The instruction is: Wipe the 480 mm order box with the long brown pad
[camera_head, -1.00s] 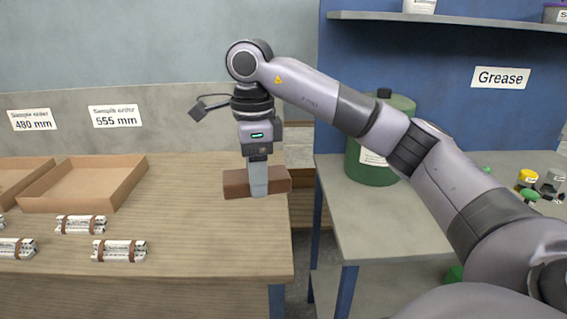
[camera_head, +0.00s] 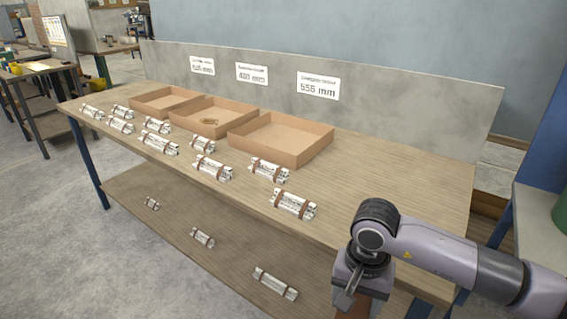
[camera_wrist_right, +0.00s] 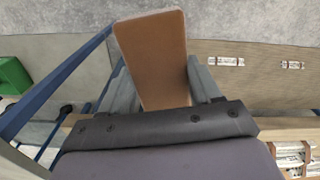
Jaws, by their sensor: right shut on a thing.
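The 480 mm order box (camera_head: 236,128) is the middle one of three open cardboard boxes on the wooden bench, under the middle label. A brown ring-like mark (camera_head: 209,121) shows on its floor. My right gripper (camera_head: 349,294) is at the bottom of the head view, by the bench's front edge, well to the right of the box. It is shut on the long brown pad (camera_wrist_right: 152,60), which shows between both fingers in the right wrist view. In the head view only part of the pad (camera_head: 345,302) shows. My left gripper is not in view.
A left box (camera_head: 150,105) and the right 555 mm box (camera_head: 290,160) flank the middle one. Several banded white bundles (camera_head: 294,204) lie along the bench front, others on the lower shelf (camera_head: 200,238). The bench top (camera_head: 390,182) right of the boxes is clear.

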